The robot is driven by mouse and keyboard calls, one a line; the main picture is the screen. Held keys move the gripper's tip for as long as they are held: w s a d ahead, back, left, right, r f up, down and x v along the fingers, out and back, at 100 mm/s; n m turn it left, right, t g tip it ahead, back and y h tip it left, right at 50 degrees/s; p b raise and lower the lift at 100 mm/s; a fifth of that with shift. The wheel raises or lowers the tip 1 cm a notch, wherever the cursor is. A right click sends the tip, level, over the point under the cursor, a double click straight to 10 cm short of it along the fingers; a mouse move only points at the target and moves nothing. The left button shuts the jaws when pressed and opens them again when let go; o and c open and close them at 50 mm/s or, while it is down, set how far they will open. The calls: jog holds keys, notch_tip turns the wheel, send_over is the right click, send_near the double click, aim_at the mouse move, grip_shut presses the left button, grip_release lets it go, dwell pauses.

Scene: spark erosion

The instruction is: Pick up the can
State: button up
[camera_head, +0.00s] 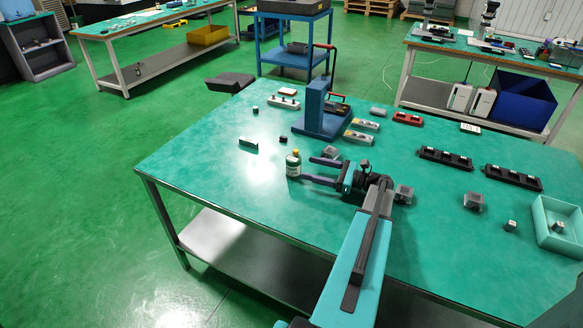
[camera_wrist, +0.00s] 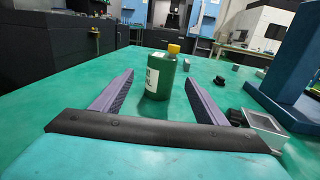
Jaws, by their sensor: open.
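The can (camera_head: 293,165) is a small green bottle-shaped can with a yellow cap and a white label. It stands upright on the green table (camera_head: 215,163). In the wrist view the can (camera_wrist: 162,76) is straight ahead, between the lines of the two fingers and a little beyond their tips. My gripper (camera_head: 315,170) is open and empty, low over the table, with its fingers pointing left toward the can. The two fingers also show in the wrist view (camera_wrist: 161,82), spread wide on either side of the can. I cannot tell whether the tips reach beside it.
A blue stand (camera_head: 318,110) rises behind the can; it also shows at right in the wrist view (camera_wrist: 290,70). A clear box (camera_head: 331,153) lies close to the fingers. Small blocks (camera_head: 248,143) lie to the left. The table's front left area is free.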

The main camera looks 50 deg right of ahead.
aim_at(296, 164)
jog(key=shift+w, duration=0.1)
jog(key=shift+p+x, duration=0.9)
jog(key=shift+x, duration=2.4)
jog(key=shift+w+a+r+p, duration=0.1)
jog(key=shift+w+a+p, duration=0.25)
jog(key=shift+w, duration=0.3)
jog(key=shift+p+x, duration=0.7)
jog(key=shift+x, duration=1.15)
jog(key=shift+d, duration=0.1)
jog(key=c, duration=1.3)
